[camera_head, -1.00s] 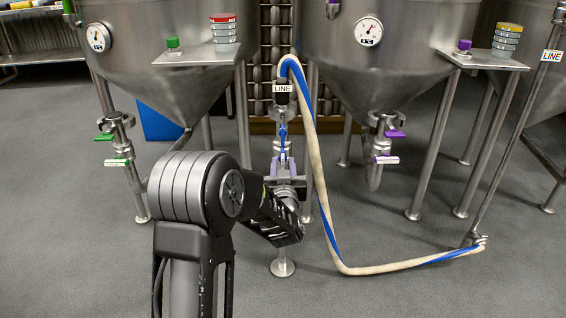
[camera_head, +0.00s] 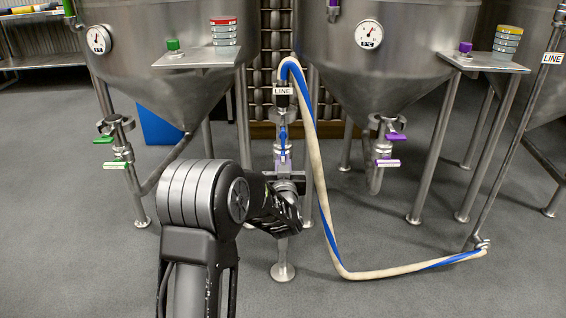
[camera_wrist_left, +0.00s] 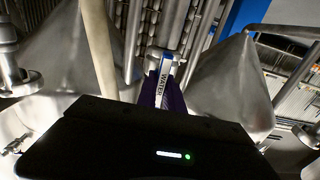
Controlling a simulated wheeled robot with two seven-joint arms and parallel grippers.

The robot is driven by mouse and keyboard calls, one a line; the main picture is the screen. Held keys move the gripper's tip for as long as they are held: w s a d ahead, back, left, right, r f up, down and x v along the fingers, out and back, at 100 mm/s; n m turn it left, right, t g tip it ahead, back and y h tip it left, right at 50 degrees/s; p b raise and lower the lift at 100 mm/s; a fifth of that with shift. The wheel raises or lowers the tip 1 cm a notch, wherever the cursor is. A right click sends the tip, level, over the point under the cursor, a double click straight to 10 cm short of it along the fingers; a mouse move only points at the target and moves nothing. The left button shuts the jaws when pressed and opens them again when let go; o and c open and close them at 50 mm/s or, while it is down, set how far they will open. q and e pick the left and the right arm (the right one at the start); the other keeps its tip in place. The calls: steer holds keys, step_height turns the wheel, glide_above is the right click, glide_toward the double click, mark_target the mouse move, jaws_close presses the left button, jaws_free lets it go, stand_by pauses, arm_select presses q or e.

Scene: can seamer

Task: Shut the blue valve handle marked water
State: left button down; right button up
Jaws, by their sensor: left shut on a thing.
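The blue valve handle (camera_head: 283,141) sits on the upright pipe between the two tanks, under the LINE tag, and points up and down in the head view. In the left wrist view the handle (camera_wrist_left: 164,79) shows its white WATER label, between purple finger pads. My left gripper (camera_head: 284,172) is at the handle on the pipe, shut on it. The gripper hides the lower part of the handle and the valve behind it. My right gripper is in neither view.
A cream and blue hose (camera_head: 318,190) loops from the pipe top down to the floor at right, close beside my gripper. Green handles (camera_head: 115,165) stand left and purple handles (camera_head: 387,163) right.

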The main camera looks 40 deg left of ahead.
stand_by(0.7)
arm_select(q)
steer(key=m+p, duration=0.3)
steer(key=m, duration=0.1)
steer(key=shift+w+d+r+p, duration=0.1)
steer(key=shift+d+r+p, duration=0.05)
steer(key=shift+p, duration=0.25)
steer(key=m+p, duration=0.2)
steer(key=m, duration=0.1)
steer(key=shift+d, duration=0.1)
steer(key=shift+f+m+p, duration=0.25)
steer(key=shift+m+p, duration=0.35)
steer(key=shift+m, duration=0.4)
steer(key=c, duration=1.5)
jaws_free()
